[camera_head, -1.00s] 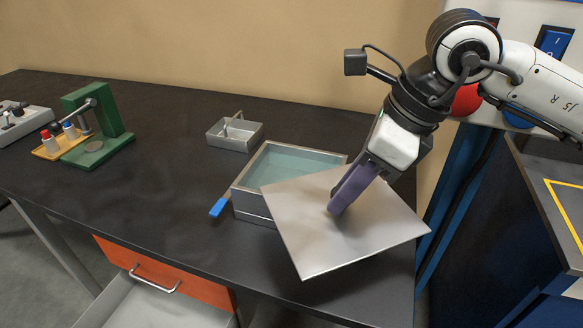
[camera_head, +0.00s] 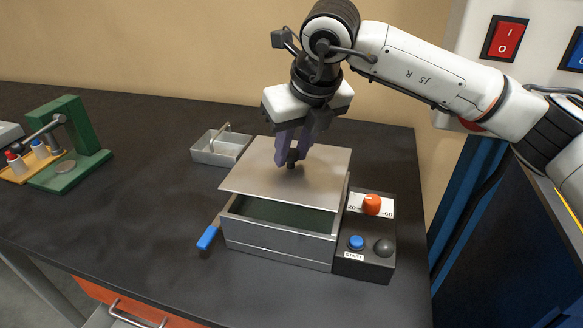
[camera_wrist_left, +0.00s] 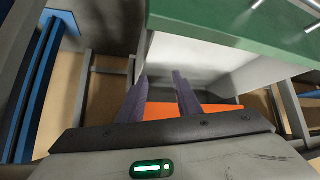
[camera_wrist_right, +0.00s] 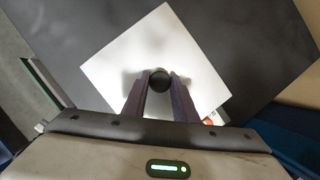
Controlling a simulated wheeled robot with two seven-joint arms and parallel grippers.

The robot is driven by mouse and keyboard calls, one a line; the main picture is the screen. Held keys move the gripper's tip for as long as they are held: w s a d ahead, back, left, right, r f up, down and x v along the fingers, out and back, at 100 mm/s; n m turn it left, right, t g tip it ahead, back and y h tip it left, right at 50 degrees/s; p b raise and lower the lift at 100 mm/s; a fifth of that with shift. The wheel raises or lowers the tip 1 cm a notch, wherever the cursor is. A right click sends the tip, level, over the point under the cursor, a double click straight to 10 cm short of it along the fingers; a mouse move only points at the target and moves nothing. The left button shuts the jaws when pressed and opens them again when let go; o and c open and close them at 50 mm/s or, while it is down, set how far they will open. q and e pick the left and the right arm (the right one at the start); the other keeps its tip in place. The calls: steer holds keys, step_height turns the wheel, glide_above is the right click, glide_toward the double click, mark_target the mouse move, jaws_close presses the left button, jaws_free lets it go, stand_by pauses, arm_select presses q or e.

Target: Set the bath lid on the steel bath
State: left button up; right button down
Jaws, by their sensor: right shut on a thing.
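The bath lid (camera_head: 270,178) is a flat grey metal plate with a dark knob (camera_head: 292,158). My right gripper (camera_head: 292,160) is shut on the knob from above. The lid is held over the steel bath (camera_head: 275,240), covering its back part; the front of the opening still shows below the lid's near edge. The lid looks slightly raised and set back from the bath's front wall. In the right wrist view the lid (camera_wrist_right: 130,70) lies below the fingers, with the knob between them. My left gripper (camera_wrist_left: 160,95) is open and empty in the left wrist view, near an orange drawer front.
A control box (camera_head: 365,245) with an orange dial and buttons adjoins the bath's right side. A blue handle (camera_head: 207,238) sticks out at its left. A small steel tray (camera_head: 222,147) stands behind left. A green press (camera_head: 75,150) stands far left. The table between is clear.

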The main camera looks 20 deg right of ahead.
mark_target(293, 169)
steer(key=shift+f+p, duration=0.3)
steer(key=shift+f, duration=1.7)
steer(key=shift+f, duration=0.1)
steer(key=shift+f+b, duration=0.3)
steer(key=shift+b, duration=0.3)
steer(key=shift+f, duration=0.2)
steer(key=c, duration=1.4)
jaws_free()
steer(key=shift+c, duration=0.2)
steer(key=shift+r, duration=0.1)
